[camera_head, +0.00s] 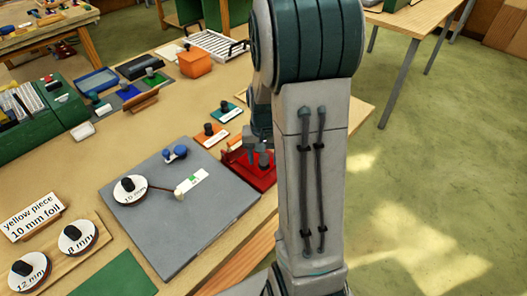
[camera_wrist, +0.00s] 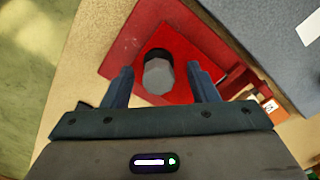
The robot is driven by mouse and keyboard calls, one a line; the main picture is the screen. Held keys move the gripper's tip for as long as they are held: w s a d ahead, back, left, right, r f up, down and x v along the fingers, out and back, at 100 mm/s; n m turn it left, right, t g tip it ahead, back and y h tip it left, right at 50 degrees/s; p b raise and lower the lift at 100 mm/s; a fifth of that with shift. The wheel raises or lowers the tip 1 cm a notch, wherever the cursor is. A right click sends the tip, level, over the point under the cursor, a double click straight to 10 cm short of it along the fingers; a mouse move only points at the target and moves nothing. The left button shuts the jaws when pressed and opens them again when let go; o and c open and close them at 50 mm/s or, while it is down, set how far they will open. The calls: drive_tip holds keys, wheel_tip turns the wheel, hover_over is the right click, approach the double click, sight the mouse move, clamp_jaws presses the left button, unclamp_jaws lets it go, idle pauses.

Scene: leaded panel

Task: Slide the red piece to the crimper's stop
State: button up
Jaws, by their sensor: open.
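The red piece (camera_wrist: 130,50) is a flat red plate with a dark, grey-topped knob (camera_wrist: 159,72). It appears to lie on a red base, though the boundary is hard to tell. My gripper (camera_wrist: 162,80) is open over it, one finger on each side of the knob, with a gap to each. Whether the fingertips are down at knob height is unclear. In the head view my gripper (camera_head: 259,152) is at the red area (camera_head: 262,180) by the right table edge, and my arm hides part of it. I cannot tell for sure which thing is the crimper or its stop.
A grey board (camera_head: 165,235) with a white 10 mm reel (camera_head: 130,188) and a blue item (camera_head: 175,153) lies left of the red area. Orange (camera_head: 209,135) and teal (camera_head: 226,112) knobbed pieces stand behind.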

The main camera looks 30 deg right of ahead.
wheel_tip(320, 180, up, 14)
drive_tip(key=shift+b, duration=0.45)
